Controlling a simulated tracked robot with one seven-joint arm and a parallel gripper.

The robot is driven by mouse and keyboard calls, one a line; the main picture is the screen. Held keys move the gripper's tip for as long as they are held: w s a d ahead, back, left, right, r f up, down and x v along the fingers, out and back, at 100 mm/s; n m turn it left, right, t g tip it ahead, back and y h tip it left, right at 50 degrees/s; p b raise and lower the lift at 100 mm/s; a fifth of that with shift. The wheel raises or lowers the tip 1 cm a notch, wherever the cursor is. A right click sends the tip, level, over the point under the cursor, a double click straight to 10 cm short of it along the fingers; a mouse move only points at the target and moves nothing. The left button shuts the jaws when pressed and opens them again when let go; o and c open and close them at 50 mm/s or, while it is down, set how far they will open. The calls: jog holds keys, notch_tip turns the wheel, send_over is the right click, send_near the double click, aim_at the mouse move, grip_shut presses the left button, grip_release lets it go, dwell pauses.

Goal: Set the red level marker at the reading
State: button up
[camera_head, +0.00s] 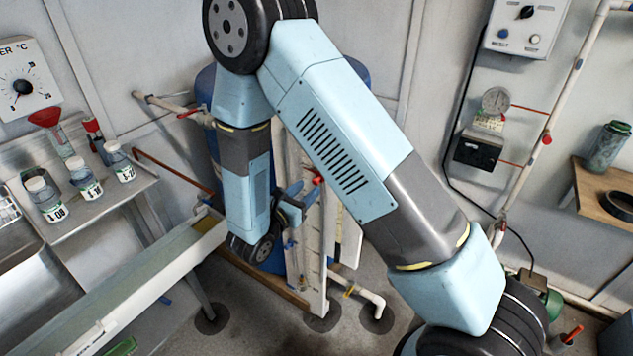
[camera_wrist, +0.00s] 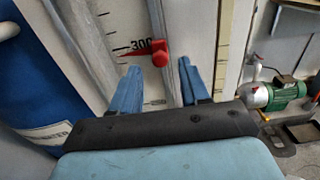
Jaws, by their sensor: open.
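The red level marker (camera_wrist: 160,54) sits on a white scale board (camera_wrist: 200,25), just right of the printed 300, in the wrist view. My gripper (camera_wrist: 158,66) is open, with one blue finger to the left and one to the right below the marker. The marker lies between the fingertips' lines; I cannot tell whether either finger touches it. In the head view a red piece (camera_head: 318,176) shows at the upright board (camera_head: 316,285), beside my gripper (camera_head: 299,194). Part of the board is hidden behind my arm.
A blue tank (camera_wrist: 25,70) stands left of the board in the wrist view. A green motor (camera_wrist: 275,95) is at right. In the head view, a steel bench (camera_head: 100,205) with several labelled bottles is at left. White pipes (camera_head: 360,295) run low beside the board.

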aim_at(314, 183)
jog(key=shift+x, duration=2.8)
grip_shut()
